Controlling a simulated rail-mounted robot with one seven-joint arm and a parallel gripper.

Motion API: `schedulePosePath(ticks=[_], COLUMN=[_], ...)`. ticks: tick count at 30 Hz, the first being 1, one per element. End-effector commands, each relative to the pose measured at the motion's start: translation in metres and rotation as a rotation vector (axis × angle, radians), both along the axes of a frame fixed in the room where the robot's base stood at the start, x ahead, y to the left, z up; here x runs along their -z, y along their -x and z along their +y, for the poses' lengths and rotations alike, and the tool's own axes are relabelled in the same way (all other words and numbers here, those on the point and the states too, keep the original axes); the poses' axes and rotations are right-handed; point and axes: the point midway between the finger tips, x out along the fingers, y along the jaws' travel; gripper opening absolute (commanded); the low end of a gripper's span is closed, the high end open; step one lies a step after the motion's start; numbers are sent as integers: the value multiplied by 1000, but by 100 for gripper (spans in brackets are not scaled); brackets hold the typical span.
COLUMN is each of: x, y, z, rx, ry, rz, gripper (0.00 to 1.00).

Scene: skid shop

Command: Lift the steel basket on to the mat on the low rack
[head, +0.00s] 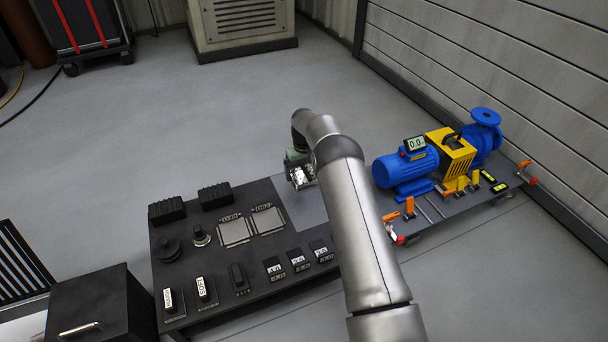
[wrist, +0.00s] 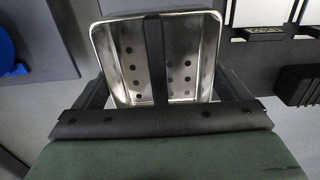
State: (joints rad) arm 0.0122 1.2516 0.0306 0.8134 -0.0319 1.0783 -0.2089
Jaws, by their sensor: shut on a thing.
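The steel basket (wrist: 185,50) is a shiny open box with round holes in its walls; I look down into it in the wrist view and see no contents. A dark bar (wrist: 155,55) crosses its middle. My gripper (head: 299,168) is shut on the basket, over the back edge of the dark bench in the head view. My arm hides part of the bench there. Only a small shiny part of the basket (head: 302,177) shows in the head view; I cannot tell whether it touches anything below. I cannot make out the mat or low rack with certainty.
Devices stand on the dark bench (head: 215,270). A plain grey patch (head: 297,205) lies beside the basket. A blue pump (head: 405,172) with a yellow guard stands right. A black box (head: 95,310) and slatted black frame (head: 22,262) are lower left.

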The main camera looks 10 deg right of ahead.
Motion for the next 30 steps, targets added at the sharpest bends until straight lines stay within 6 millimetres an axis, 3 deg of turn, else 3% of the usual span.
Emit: schedulePosePath(ticks=[8, 24, 30], x=[13, 63, 70], y=[-2, -1, -2], z=[0, 0, 0], rx=[-2, -2, -2], ry=[1, 1, 1], rz=[-1, -1, -2], gripper=[69, 69, 69])
